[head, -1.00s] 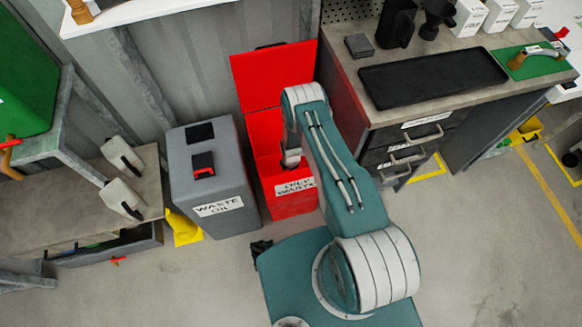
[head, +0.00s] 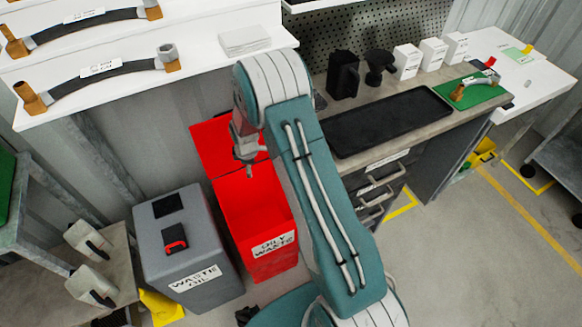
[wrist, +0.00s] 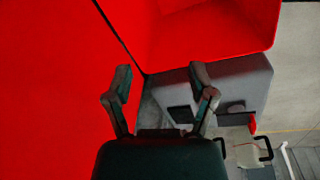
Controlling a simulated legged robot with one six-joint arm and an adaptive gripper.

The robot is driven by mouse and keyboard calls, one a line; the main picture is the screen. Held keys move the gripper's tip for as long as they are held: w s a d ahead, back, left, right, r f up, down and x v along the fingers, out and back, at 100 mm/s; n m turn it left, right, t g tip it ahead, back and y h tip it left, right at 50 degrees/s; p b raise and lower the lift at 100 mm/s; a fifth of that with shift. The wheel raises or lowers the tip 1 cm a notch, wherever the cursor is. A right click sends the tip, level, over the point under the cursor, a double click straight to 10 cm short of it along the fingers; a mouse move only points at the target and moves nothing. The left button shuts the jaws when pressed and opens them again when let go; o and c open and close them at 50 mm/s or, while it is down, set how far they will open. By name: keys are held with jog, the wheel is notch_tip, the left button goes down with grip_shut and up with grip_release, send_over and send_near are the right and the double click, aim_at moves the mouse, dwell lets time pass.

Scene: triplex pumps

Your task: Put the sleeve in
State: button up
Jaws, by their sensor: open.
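My gripper (head: 247,172) hangs above the open red oily waste bin (head: 262,215), close to its raised lid (head: 212,140). In the wrist view my gripper (wrist: 161,85) has its two fingers spread, with nothing between them. The red lid (wrist: 55,80) fills the left of that view and the open red bin (wrist: 210,30) is at the top. I cannot make out a sleeve for certain in either view.
A grey waste oil bin (head: 185,240) stands left of the red bin. A black tray (head: 390,122) and several white boxes (head: 407,60) are on the bench. Hoses (head: 100,70) lie on white shelves at upper left. A green mat (head: 472,93) carries a fitting.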

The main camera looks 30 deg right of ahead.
jog(key=s+r+m+t, duration=0.1)
jog(key=s+r+m, duration=0.3)
jog(key=r, duration=0.9)
jog(key=s+r+m+t, duration=0.1)
jog(key=s+r+m, duration=0.2)
jog(key=s+r, duration=0.75)
jog(key=s+r+m+t, duration=0.1)
jog(key=s+r+m, duration=0.2)
jog(key=s+r, duration=0.3)
jog(key=s+r+m+t, duration=0.1)
jog(key=s+r+m, duration=0.3)
jog(key=s, duration=0.7)
notch_tip(320, 180, up, 3)
jog(key=shift+a+f, duration=0.15)
jog(key=shift+f, duration=0.05)
